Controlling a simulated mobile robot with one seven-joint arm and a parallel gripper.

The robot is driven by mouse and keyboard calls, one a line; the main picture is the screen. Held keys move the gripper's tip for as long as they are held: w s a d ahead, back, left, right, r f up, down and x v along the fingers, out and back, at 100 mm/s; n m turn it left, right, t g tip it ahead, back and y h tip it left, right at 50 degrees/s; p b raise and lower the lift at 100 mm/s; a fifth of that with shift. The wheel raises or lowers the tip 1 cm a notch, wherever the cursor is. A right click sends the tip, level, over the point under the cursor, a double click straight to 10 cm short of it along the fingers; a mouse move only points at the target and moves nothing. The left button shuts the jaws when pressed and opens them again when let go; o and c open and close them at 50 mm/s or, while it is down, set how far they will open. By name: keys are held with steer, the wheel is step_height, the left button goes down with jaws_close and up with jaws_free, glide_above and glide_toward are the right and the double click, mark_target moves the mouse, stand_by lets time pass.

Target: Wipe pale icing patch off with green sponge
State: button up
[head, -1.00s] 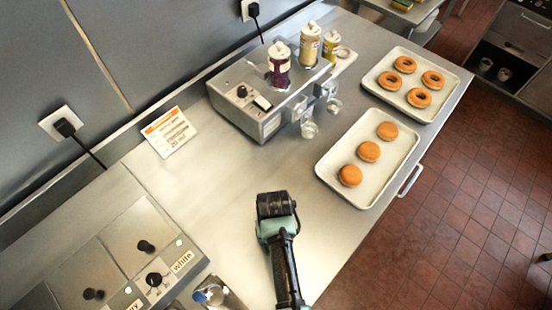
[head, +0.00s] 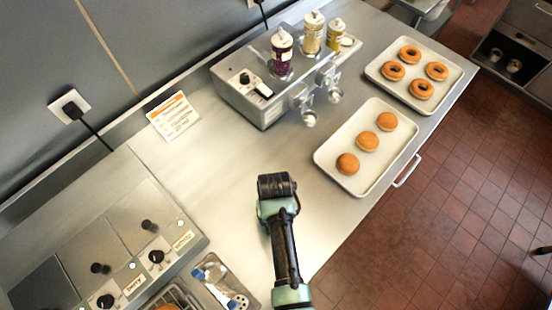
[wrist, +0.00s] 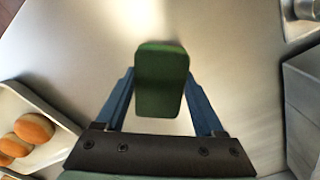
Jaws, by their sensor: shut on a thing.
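The green sponge (wrist: 161,84) is in the wrist view, upright between the two blue fingers of my gripper (wrist: 161,92). My gripper is shut on it, above the steel counter. In the head view my gripper (head: 277,186) is over the middle of the counter (head: 215,160), left of the plain-doughnut tray; the sponge is hidden there. I cannot make out a pale icing patch in either current view; the bright areas on the steel look like glare.
A tray with plain doughnuts (head: 325,158) and a tray of ring doughnuts (head: 440,101) stand at the right. A dispenser machine (head: 245,100) with bottles stands at the back. A control unit (head: 135,225) and a small tray (head: 243,291) are at the lower left.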

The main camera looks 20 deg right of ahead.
steer(key=shift+r+p, duration=2.35)
steer(key=shift+r, duration=0.55)
steer(key=shift+w+a+f+b, duration=0.1)
steer(key=shift+f+b, duration=0.1)
steer(key=shift+b, duration=0.1)
steer(key=shift+n, duration=0.8)
steer(key=a+b, duration=0.1)
steer(key=b, duration=0.1)
steer(key=w+a+f+b, duration=0.1)
steer(key=a+b, duration=0.1)
steer(key=b, duration=0.1)
steer(key=a+b, duration=0.1)
steer(key=b, duration=0.1)
steer(key=shift+w+a+f+b, duration=0.15)
steer(key=shift+w+f+b, duration=0.15)
steer(key=shift+w, duration=0.05)
steer(key=shift+n, duration=0.8)
steer(key=a+b, duration=0.4)
steer(key=b, duration=0.2)
steer(key=shift+s+a, duration=0.1)
steer(key=shift+a, duration=0.3)
steer(key=shift+s+a+r+b, duration=0.15)
steer(key=shift+a+r+b, duration=0.15)
steer(key=shift+a, duration=0.2)
